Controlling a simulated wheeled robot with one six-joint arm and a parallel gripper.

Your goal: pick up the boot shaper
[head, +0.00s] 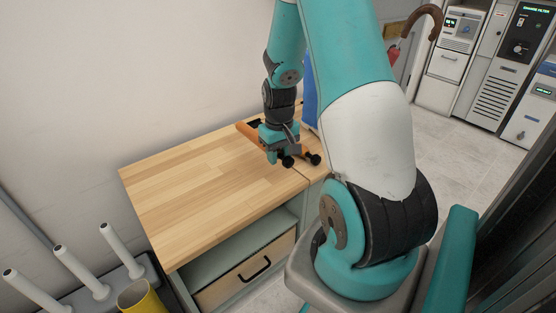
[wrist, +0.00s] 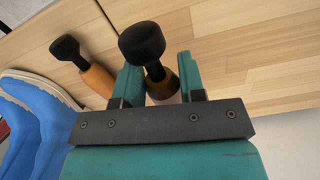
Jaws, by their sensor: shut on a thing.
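A boot shaper with an orange body and a black knob (wrist: 142,40) sits between the two teal fingers of my gripper (wrist: 163,82) in the wrist view. My gripper is shut on it, and the fingers hide part of its body. In the head view my gripper (head: 279,150) is low over the far end of the wooden tabletop. I cannot tell whether the held shaper touches the table. A second orange shaper with a black knob (wrist: 97,78) lies beside it on the wood, to the left in the wrist view.
Blue boots (wrist: 35,125) stand close by, left in the wrist view. The near part of the wooden tabletop (head: 185,190) is clear. A rack with white pegs (head: 75,268) and a yellow item (head: 140,298) are at lower left. Machines (head: 500,60) stand at the back right.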

